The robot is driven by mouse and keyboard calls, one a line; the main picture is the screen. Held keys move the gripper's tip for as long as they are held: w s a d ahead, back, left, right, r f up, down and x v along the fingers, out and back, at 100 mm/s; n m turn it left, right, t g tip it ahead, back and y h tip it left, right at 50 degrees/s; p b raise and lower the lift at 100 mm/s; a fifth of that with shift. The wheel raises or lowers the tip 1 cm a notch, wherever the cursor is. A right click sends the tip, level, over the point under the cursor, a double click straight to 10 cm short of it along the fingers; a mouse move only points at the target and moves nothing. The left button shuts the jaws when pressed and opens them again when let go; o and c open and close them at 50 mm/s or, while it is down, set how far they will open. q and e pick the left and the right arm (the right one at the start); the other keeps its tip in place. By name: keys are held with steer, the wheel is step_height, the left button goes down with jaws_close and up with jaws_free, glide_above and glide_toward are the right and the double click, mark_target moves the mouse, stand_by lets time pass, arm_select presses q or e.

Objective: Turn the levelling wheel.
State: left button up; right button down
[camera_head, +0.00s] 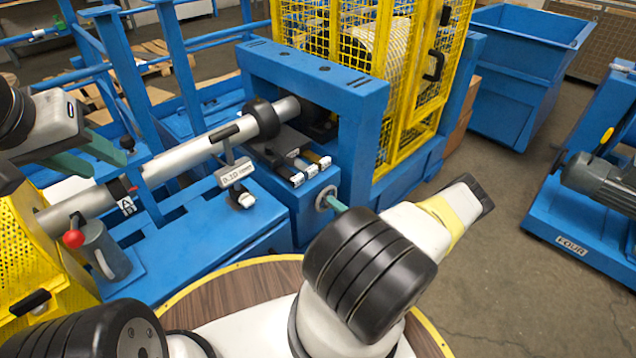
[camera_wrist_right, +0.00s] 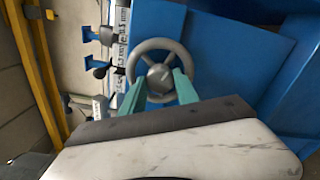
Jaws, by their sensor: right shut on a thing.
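The levelling wheel is a grey handwheel (camera_wrist_right: 159,73) with a round rim and a central hub, facing me in the right wrist view. In the head view the wheel (camera_head: 323,198) shows small and nearly edge-on, on the end of a blue housing. My right gripper (camera_wrist_right: 161,82) has its two green fingers on either side of the hub, shut on the wheel. In the head view my right arm hides most of that gripper; only a green finger (camera_head: 338,205) shows. My left gripper (camera_head: 111,168) is open and empty, above the blue frame near the grey shaft at left.
A grey shaft (camera_head: 189,150) with a black collar runs across the blue frame (camera_head: 205,222). A label plate (camera_head: 235,174), a grey can-shaped part with a red knob (camera_head: 105,250) and a yellow mesh guard (camera_head: 395,75) stand close by.

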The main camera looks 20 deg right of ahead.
steer(key=m, duration=1.1)
steer(key=shift+d, duration=0.1)
steer(key=shift+f+m, duration=0.1)
steer(key=shift+m, duration=0.4)
steer(key=c, duration=0.9)
jaws_free()
steer(key=v, duration=0.7)
steer(key=shift+s, duration=0.4)
steer(key=shift+d, duration=0.1)
